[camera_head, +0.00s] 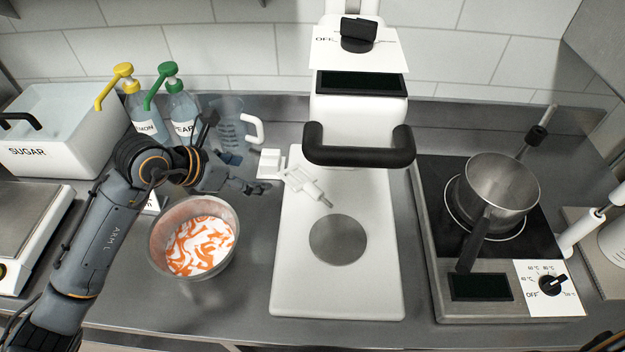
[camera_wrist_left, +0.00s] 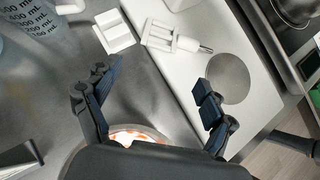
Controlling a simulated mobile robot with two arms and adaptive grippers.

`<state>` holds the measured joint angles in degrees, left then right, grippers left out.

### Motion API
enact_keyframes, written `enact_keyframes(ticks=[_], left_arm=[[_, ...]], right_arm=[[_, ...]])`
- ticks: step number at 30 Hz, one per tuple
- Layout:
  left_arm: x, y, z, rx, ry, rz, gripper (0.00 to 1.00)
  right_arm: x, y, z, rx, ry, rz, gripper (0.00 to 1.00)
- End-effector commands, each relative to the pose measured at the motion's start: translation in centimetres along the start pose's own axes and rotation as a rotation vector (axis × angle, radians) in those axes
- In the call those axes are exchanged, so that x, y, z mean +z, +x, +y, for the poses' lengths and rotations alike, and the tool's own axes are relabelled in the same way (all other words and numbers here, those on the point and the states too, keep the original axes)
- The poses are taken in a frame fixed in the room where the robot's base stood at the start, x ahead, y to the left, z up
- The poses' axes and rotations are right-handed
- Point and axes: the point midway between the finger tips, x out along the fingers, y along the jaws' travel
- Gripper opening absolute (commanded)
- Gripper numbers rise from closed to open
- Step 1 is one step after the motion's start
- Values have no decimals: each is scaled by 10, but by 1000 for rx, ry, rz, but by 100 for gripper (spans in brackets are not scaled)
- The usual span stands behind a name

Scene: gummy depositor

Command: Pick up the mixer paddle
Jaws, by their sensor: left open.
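The white mixer paddle (camera_head: 303,184) lies on the left part of the white mixer base (camera_head: 290,290), beside a white block (camera_head: 271,163). In the left wrist view the paddle (camera_wrist_left: 174,38) lies ahead of the fingers, its rod pointing right toward the grey disc. My left gripper (camera_head: 262,187) is just left of the paddle and apart from it. In the left wrist view my left gripper (camera_wrist_left: 150,97) has its fingers spread wide with nothing between them. My right gripper is not clearly seen.
A metal bowl (camera_head: 158,252) with white and orange contents stands below my left gripper. A measuring jug (camera_head: 228,125) and two pump bottles (camera_head: 180,107) stand behind. The mixer's black handle (camera_head: 358,157) overhangs the base. A pot (camera_head: 500,185) sits on the hotplate at right.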

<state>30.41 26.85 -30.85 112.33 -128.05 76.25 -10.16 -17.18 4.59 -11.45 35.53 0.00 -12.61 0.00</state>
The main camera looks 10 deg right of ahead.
Motion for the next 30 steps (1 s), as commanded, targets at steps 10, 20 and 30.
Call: enact_keyframes(ticks=[10, 20, 30], left_arm=[[1, 61, -1, -4, -3, 4, 83], [0, 89, 1, -2, -2, 3, 83], [-2, 130, 6, -4, -2, 3, 83]], right_arm=[[-1, -18, 0, 0, 0, 0, 0], [-2, -26, 0, 0, 0, 0, 0], [-4, -43, 0, -1, 1, 0, 0]])
